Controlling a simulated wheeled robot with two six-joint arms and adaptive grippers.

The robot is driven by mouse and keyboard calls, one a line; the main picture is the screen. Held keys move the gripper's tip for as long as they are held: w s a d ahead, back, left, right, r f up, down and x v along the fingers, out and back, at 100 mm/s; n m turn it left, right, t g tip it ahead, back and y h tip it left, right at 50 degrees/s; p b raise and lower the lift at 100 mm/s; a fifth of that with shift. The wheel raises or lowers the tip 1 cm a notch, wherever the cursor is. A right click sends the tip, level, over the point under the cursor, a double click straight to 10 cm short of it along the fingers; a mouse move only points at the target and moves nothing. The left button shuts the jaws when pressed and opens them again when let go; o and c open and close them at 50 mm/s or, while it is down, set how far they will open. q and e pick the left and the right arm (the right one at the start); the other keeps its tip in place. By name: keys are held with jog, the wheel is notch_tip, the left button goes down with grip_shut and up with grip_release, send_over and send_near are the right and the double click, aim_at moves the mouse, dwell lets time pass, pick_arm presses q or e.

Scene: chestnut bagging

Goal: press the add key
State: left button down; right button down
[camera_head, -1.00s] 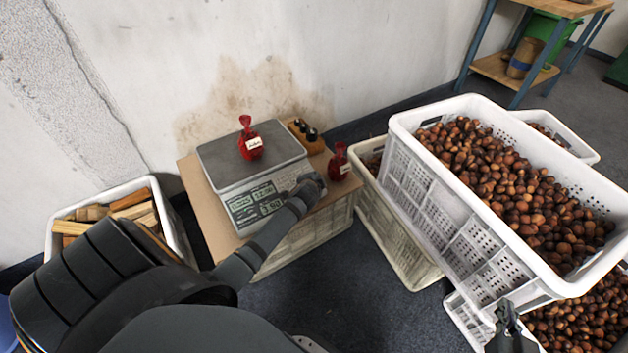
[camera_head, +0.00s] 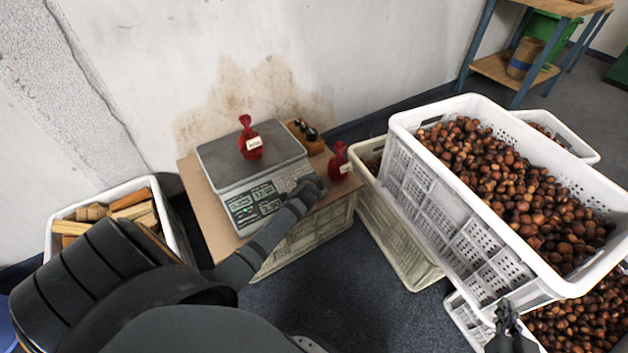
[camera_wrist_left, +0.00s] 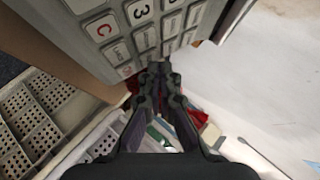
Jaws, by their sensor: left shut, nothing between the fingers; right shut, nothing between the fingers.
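The scale (camera_head: 250,160) has a grey pan, a green number display (camera_head: 252,203) and a keypad on its front. In the left wrist view the grey keypad (camera_wrist_left: 140,32) shows close up, with "C" and "3" among its keys; I cannot tell which is the add key. My left gripper (camera_head: 312,182) is at the keypad's right end. In the left wrist view its shut, empty fingertips (camera_wrist_left: 158,72) lie over the keypad's near edge and hide part of it; contact cannot be told. My right gripper (camera_head: 508,316) is shut, low at the right by the crates.
A tagged red bag (camera_head: 252,144) stands on the pan, another red bag (camera_head: 341,162) right of the scale. A wooden weight holder (camera_head: 304,137) is behind. White chestnut crates (camera_head: 440,215) stand right; a crate of wood (camera_head: 181,232) stands left. Floor in front is clear.

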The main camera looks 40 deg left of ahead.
pick_arm(q)
jog(key=shift+f, duration=0.25)
dwell(0.4)
jog(key=shift+s+d+r+p, duration=0.1)
jog(key=shift+d+r+p, duration=0.05)
jog(key=shift+r+p, duration=0.65)
jog(key=r+p, duration=0.1)
jog(key=p, duration=0.1)
jog(key=d+r+p, duration=0.1)
jog(key=r, duration=0.1)
jog(key=r+p, duration=0.1)
jog(key=p, duration=0.1)
jog(key=shift+s+d+r+p, duration=0.2)
jog(key=shift+s+r+p, duration=0.1)
jog(key=shift+r+p, duration=0.1)
jog(key=shift+f, duration=0.1)
dwell(1.2)
